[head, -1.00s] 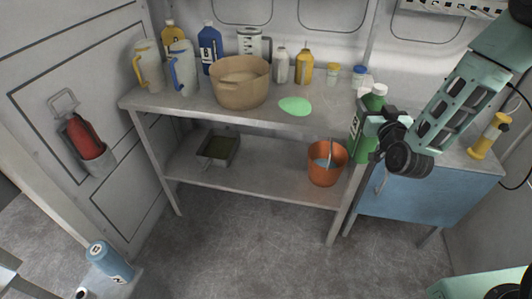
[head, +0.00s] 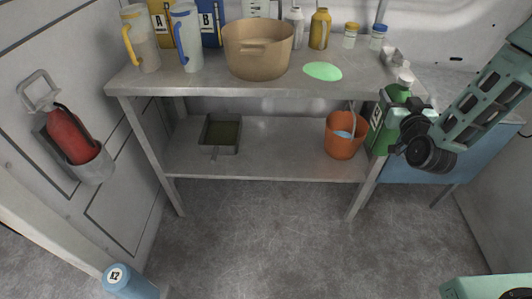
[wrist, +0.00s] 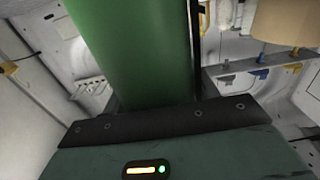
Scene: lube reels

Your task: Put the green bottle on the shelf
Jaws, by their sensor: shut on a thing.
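My gripper (head: 402,120) is shut on the green bottle (head: 385,130), which has a white cap and a pale label. The bottle is upright at the right end of the shelf unit, in front of the blue cabinet. In the wrist view the green bottle (wrist: 135,50) fills the upper middle, close against my gripper. The shelf unit has a top board (head: 190,88) and a lower board (head: 270,165). A bright green round patch (head: 322,71) marks the top board, right of a tan pot (head: 257,50).
Jugs, bottles and small jars stand along the back of the top board. A dark tray (head: 220,134) and an orange bucket (head: 345,136) are on the lower board. A red extinguisher (head: 72,135) hangs on the left wall. A blue bottle (head: 130,283) is at the lower left.

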